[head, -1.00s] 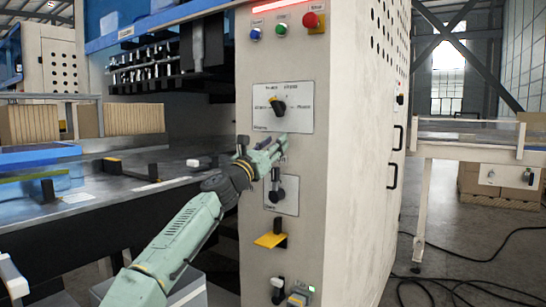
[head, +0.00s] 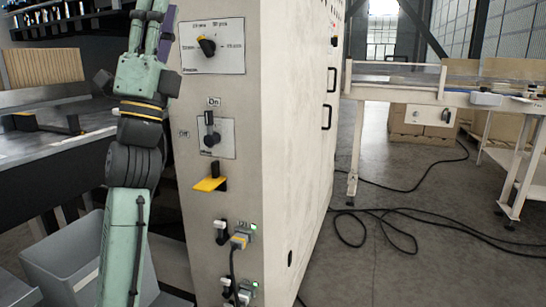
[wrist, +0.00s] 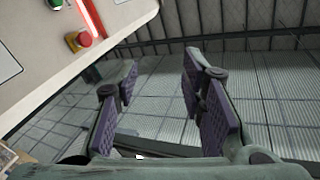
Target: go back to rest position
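My gripper (wrist: 160,78) is open and empty in the wrist view. Its two purple-padded fingers stand apart, with only the far wall and ceiling behind them. In the head view my green arm is raised nearly upright at the left, in front of the machine. The gripper (head: 154,25) is at the top edge there, beside the rotary selector dial (head: 207,46), and is partly cut off. In the wrist view a red button (wrist: 78,41) on the panel shows at the upper left, apart from the fingers.
The panel carries an on/off switch (head: 211,131), a yellow lever (head: 210,184) and plugged cables. A grey bin (head: 65,257) stands low at the left. A conveyor table (head: 405,94) stands at the right. Black cables (head: 385,222) lie on the otherwise open floor.

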